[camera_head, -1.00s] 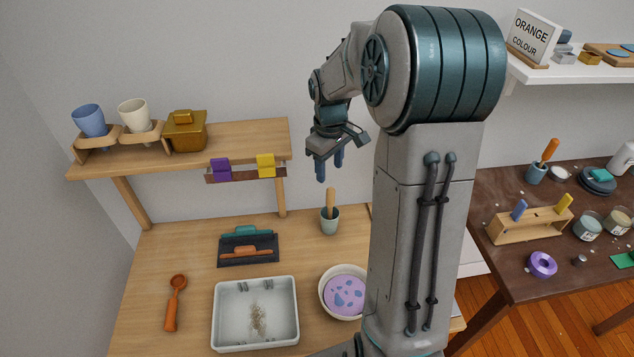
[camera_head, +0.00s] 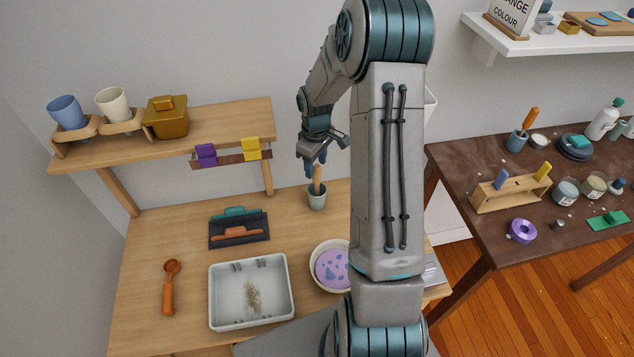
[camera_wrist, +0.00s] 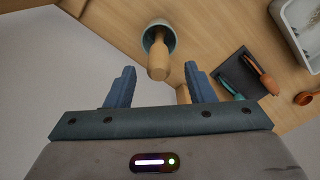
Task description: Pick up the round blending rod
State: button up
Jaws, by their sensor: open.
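The round blending rod is a plain wooden rod (camera_head: 317,179) standing in a small grey-green cup (camera_head: 317,200) on the wooden bench, with its upper end sticking out. In the wrist view the rod (camera_wrist: 158,58) points toward the camera from the cup (camera_wrist: 150,34). My gripper (camera_head: 316,169) is just above the cup, at the rod's upper part. In the wrist view its two blue fingers (camera_wrist: 160,82) are apart, and the rod's end shows a little beyond their tips, between their lines. I cannot tell whether a finger touches the rod.
A wooden shelf (camera_head: 200,140) stands behind left. A dark rack (camera_head: 240,240) with teal and orange tools, a white tray (camera_head: 213,295), an orange scoop (camera_head: 169,290) and a bowl (camera_head: 316,284) lie on the bench. A dark table (camera_head: 460,160) stands right.

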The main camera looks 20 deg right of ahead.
jog(key=p, duration=0.1)
send_over(317, 186)
jog(key=shift+w+d+f, duration=0.1)
jog(key=shift+w+f, duration=0.1)
jog(key=shift+f, duration=0.85)
jog(key=shift+w+d+f, duration=0.1)
jog(key=shift+w+f, duration=0.05)
jog(key=shift+f, duration=0.85)
grip_shut()
jog(key=shift+r, duration=0.1)
